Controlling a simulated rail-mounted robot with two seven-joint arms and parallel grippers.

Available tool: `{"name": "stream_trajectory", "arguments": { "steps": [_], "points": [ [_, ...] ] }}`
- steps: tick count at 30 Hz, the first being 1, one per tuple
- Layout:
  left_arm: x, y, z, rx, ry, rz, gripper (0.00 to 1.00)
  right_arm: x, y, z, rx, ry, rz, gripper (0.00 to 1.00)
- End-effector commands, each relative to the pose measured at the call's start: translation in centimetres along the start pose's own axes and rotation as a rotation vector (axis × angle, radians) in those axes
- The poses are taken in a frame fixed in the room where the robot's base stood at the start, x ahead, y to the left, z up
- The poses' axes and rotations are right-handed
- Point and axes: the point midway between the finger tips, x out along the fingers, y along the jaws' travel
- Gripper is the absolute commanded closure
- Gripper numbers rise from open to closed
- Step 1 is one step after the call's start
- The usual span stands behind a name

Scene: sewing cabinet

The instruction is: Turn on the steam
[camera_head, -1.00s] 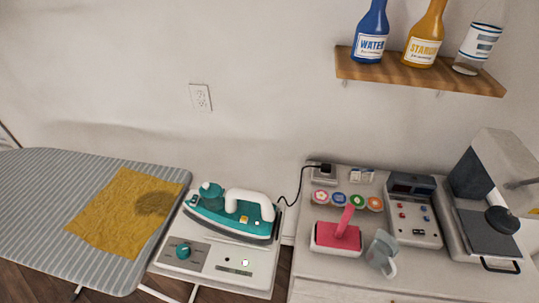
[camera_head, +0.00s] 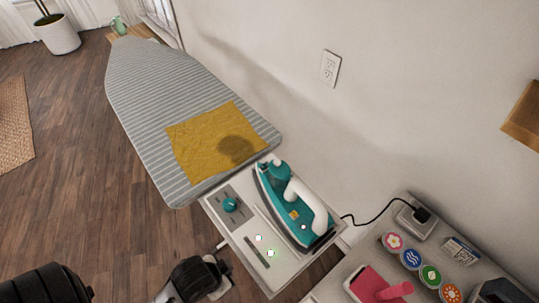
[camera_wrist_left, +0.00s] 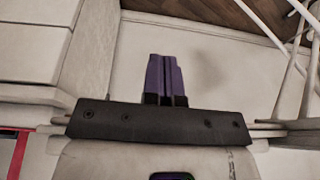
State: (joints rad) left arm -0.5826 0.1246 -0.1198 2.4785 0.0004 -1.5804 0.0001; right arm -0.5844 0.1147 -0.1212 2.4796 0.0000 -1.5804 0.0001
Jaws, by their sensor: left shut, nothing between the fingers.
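A teal and white iron (camera_head: 290,205) rests on a white steam station (camera_head: 285,268) at the end of the ironing board. The station has a teal knob (camera_head: 231,205) on a grey panel. A small pinkish-white light or button (camera_head: 258,238) and a greenish-white one (camera_head: 270,253) sit beside a dark slot. My left gripper (camera_wrist_left: 164,78) shows in the left wrist view, its purple fingers shut together and empty. It points at pale surfaces and a strip of wood floor, and the iron is not in that view. My right gripper is not in view.
A striped ironing board (camera_head: 140,85) carries a yellow cloth (camera_head: 205,140) with a dark patch. A white cabinet top at lower right holds several round coloured discs, a pink-handled tool (camera_head: 375,288) and a power socket (camera_head: 418,220) with the cord. Wood floor (camera_head: 90,190) lies open at left.

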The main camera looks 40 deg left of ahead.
Motion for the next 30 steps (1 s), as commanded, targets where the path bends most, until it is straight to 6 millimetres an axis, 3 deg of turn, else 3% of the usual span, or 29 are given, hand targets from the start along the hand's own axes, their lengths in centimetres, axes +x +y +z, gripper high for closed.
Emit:
{"name": "stream_trajectory", "arguments": {
  "steps": [9,15,26,30],
  "points": [
    [-6.5,-0.2,-2.2,-0.003,0.004,0.002,1.0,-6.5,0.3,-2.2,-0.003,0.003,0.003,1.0],
    [-9.6,-0.2,-4.0,0.039,0.008,0.018,1.0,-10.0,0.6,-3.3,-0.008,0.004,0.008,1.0],
    [-9.5,-0.8,-12.8,0.569,0.02,0.181,1.0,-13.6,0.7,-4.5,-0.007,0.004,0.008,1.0],
    [-11.3,-3.5,-18.7,0.881,0.01,0.252,1.0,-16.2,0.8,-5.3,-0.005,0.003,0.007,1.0]
  ]
}}
